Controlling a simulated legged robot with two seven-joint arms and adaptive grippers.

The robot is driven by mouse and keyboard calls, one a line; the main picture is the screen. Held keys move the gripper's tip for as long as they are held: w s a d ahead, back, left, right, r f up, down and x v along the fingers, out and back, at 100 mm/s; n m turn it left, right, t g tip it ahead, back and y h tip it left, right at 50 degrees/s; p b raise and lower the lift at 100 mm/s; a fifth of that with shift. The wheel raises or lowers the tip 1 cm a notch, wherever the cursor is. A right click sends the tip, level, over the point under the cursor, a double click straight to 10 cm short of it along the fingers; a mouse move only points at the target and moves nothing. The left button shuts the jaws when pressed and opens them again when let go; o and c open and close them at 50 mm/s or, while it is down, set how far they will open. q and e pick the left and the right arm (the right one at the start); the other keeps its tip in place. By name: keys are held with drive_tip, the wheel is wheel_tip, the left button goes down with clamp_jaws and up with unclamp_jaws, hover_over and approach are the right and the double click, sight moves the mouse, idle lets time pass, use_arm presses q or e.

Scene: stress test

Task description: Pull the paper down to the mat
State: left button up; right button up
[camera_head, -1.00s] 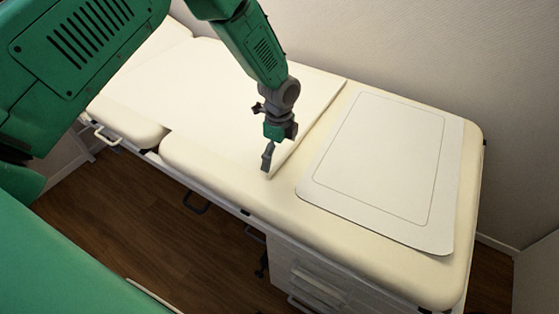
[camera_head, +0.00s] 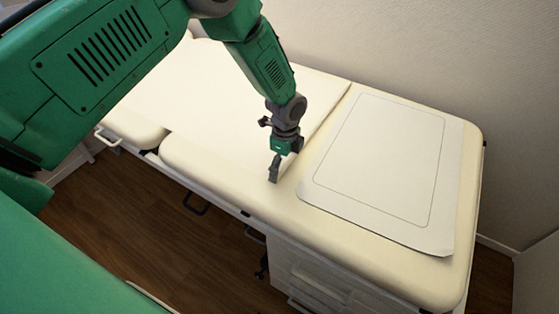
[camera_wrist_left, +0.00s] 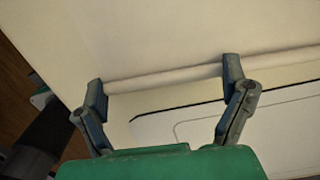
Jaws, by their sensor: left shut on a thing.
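The white paper (camera_head: 205,95) covers the left and middle part of the padded exam table. Its right edge runs beside the mat, apart from it by a narrow cream strip. The mat (camera_head: 385,160) is a pale sheet with a thin dark outline, flat on the table's right end. My left gripper (camera_head: 274,176) is at the front part of the paper's edge, left of the mat. My right gripper is not in view.
The cream exam table (camera_head: 330,230) has rounded corners and stands along a plain wall (camera_head: 430,60). Below it are white drawers (camera_head: 320,285) and dark handles. Wooden floor (camera_head: 120,220) lies in front.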

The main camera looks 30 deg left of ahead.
sight(295, 174)
use_arm(q)
drive_tip(key=shift+d, duration=1.8)
drive_tip(key=o, duration=1.4)
drive_tip(key=shift+a, duration=0.1)
wheel_tip(295, 174, up, 12)
drive_tip(key=shift+f, duration=0.1)
